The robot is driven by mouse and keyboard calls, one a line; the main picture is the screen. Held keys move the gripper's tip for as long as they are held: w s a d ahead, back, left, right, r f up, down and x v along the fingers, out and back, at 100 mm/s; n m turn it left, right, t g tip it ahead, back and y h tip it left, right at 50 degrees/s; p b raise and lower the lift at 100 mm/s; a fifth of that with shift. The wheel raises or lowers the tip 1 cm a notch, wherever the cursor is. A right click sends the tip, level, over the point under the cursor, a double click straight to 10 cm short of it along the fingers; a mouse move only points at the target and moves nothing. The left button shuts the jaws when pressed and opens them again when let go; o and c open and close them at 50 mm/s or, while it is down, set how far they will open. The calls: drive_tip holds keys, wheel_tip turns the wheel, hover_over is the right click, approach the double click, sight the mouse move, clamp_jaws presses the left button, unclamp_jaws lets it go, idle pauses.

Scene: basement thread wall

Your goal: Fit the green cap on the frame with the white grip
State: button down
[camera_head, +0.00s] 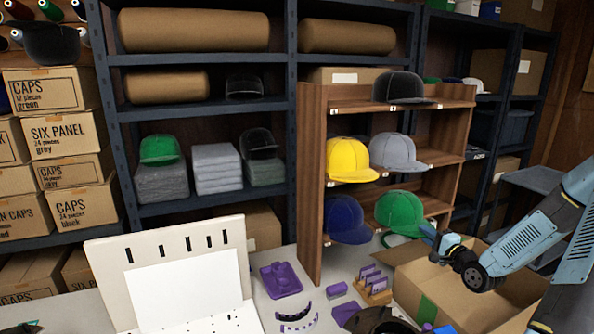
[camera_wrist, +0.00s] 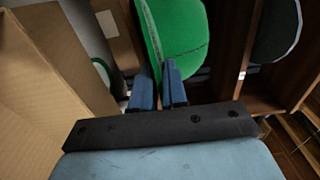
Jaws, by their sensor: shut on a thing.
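The green cap (camera_head: 400,212) is at the right end of the lower shelf of the wooden cap rack, beside a navy cap. My gripper (camera_head: 430,233) reaches in from the right and is shut on the green cap near its brim. In the wrist view, the two blue fingers (camera_wrist: 159,88) close on the lower edge of the green cap (camera_wrist: 185,45). I cannot tell from these frames whether the cap is lifted off its shelf. I cannot make out a frame with a white grip; curved purple strips (camera_head: 297,311) lie on the table.
The wooden rack (camera_head: 311,190) also holds yellow (camera_head: 348,160), grey (camera_head: 396,152), navy (camera_head: 347,220) and black (camera_head: 403,87) caps. An open cardboard box (camera_head: 455,290) stands below my gripper. A white slotted board (camera_head: 175,255) and purple tray (camera_head: 280,279) are on the left.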

sight(415, 226)
drive_tip(key=v, duration=1.2)
drive_tip(key=x, duration=1.9)
drive_tip(key=shift+w+a, duration=0.2)
drive_tip(key=shift+w, duration=0.15)
drive_tip(key=shift+w+f, duration=0.1)
drive_tip(key=shift+f, duration=0.75)
